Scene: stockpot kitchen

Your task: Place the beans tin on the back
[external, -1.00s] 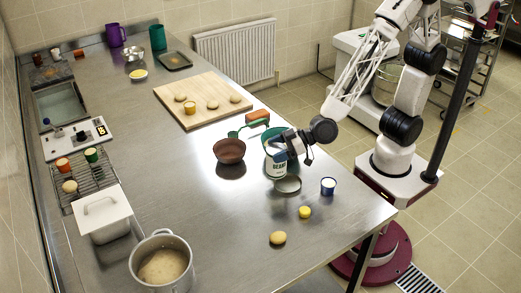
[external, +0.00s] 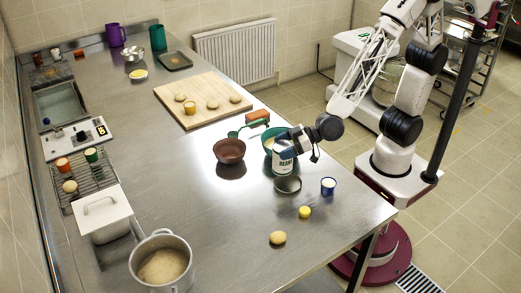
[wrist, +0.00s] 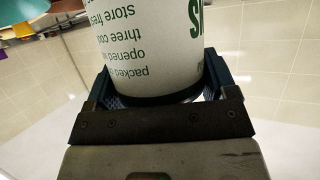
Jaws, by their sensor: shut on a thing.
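The beans tin (external: 283,161) is white with green lettering and stands upright near the right part of the steel counter. My gripper (external: 290,147) reaches it from the right and is shut on it. In the wrist view the tin (wrist: 150,50) fills the space between the two dark fingers of my gripper (wrist: 158,95), its printed text upside down. Whether the tin's base touches the counter is hard to tell.
A brown bowl (external: 229,151), a green bowl (external: 268,141) and a blue-and-white cup (external: 328,186) are close by. A cutting board (external: 203,101) with buns lies further back. The counter's middle (external: 185,180) is clear.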

